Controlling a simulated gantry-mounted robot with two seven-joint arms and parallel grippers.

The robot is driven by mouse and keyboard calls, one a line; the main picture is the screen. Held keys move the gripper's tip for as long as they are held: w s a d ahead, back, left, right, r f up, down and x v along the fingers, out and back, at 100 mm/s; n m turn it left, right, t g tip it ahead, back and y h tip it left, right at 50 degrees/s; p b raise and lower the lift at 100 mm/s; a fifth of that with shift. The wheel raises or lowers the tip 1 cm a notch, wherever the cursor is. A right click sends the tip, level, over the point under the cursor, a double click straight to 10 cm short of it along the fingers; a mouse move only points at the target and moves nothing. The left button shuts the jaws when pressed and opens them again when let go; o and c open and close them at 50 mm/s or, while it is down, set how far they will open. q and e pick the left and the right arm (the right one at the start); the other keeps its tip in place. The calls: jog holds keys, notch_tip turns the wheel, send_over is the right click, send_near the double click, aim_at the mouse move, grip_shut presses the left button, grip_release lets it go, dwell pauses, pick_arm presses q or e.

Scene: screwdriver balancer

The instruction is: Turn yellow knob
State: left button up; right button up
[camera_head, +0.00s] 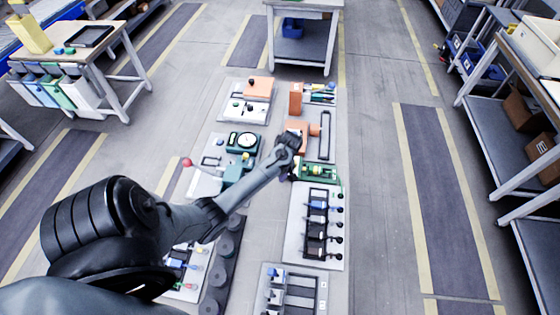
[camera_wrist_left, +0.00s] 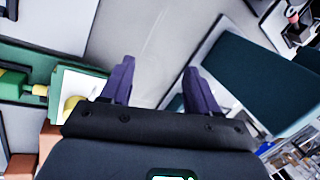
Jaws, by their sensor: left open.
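My left gripper (camera_wrist_left: 158,68) is open and empty. Bare grey surface shows between its fingers in the left wrist view. A rounded yellow part (camera_wrist_left: 72,104), likely the yellow knob, lies just left of the left finger, partly hidden by the gripper body. It sits by a green fixture (camera_wrist_left: 60,58) with a white face. In the head view, my left gripper (camera_head: 288,141) is above the panels, near a green device (camera_head: 318,172). My right gripper is in neither view.
An orange block (camera_head: 296,98) and a dial gauge (camera_head: 243,142) stand nearby. A white panel with a black rack (camera_head: 318,220) is in front. A large dark teal block (camera_wrist_left: 245,75) is right of the fingers. Floor aisles lie on both sides.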

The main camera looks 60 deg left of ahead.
pick_arm(q)
jog(key=shift+n+t, duration=0.6)
jog(key=shift+t, duration=0.2)
jog(key=w+a+r, duration=0.1)
jog(key=w, duration=0.1)
jog(key=w+a+r, duration=0.1)
jog(key=w, duration=0.1)
jog(key=w+a+r+b, duration=0.1)
jog(key=w+r, duration=0.1)
jog(key=shift+a+r, duration=0.1)
jog(key=shift+a, duration=0.2)
jog(key=w+r+t, duration=0.1)
jog(key=w+r, duration=0.4)
jog(key=f, duration=0.3)
jog(key=f+b, duration=0.1)
jog(key=f, duration=0.5)
jog(key=shift+s+a, duration=0.1)
jog(key=shift+a, duration=0.3)
jog(key=shift+f+b, duration=0.35)
jog(key=shift+f, duration=0.45)
jog(key=shift+c, duration=0.2)
jog(key=c, duration=1)
